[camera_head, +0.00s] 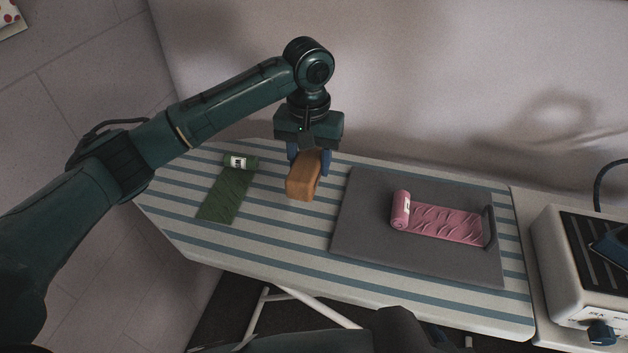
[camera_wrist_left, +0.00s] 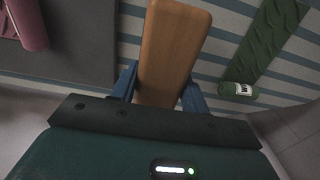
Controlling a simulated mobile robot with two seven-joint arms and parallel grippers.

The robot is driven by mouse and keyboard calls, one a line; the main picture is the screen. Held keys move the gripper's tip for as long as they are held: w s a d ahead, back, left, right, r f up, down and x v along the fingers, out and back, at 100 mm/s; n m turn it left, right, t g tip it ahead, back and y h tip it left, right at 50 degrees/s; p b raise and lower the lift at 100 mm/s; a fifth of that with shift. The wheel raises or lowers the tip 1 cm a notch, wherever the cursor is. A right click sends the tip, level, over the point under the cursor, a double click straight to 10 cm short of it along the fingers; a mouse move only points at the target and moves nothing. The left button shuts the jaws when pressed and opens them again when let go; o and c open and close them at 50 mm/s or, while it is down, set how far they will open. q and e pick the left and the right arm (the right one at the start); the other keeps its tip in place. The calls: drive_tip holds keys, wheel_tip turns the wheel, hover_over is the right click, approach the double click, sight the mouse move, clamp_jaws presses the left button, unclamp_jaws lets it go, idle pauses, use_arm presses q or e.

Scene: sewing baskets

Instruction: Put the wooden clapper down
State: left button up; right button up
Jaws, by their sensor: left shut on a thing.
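The wooden clapper (camera_head: 303,182) is an orange-brown block with rounded edges. My left gripper (camera_head: 310,162) is shut on it, with a blue finger on each side, over the striped ironing board (camera_head: 290,228). In the left wrist view the clapper (camera_wrist_left: 172,45) points away between the two fingers of the left gripper (camera_wrist_left: 160,88). I cannot tell whether its underside touches the board. My right gripper is not in view.
A green ribbon roll (camera_head: 228,190) lies partly unrolled left of the clapper. A grey mat (camera_head: 360,232) to the right bears a crumpled pink ribbon roll (camera_head: 440,220). A white machine (camera_head: 570,262) stands at the far right. Striped board is bare around the clapper.

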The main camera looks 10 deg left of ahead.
sight(309, 155)
use_arm(q)
drive_tip(key=shift+f, duration=2.6)
drive_tip(key=shift+f, duration=0.1)
drive_tip(key=o, duration=1.2)
drive_tip(key=shift+c, duration=0.2)
wheel_tip(309, 155, up, 12)
drive_tip(key=shift+r, duration=0.1)
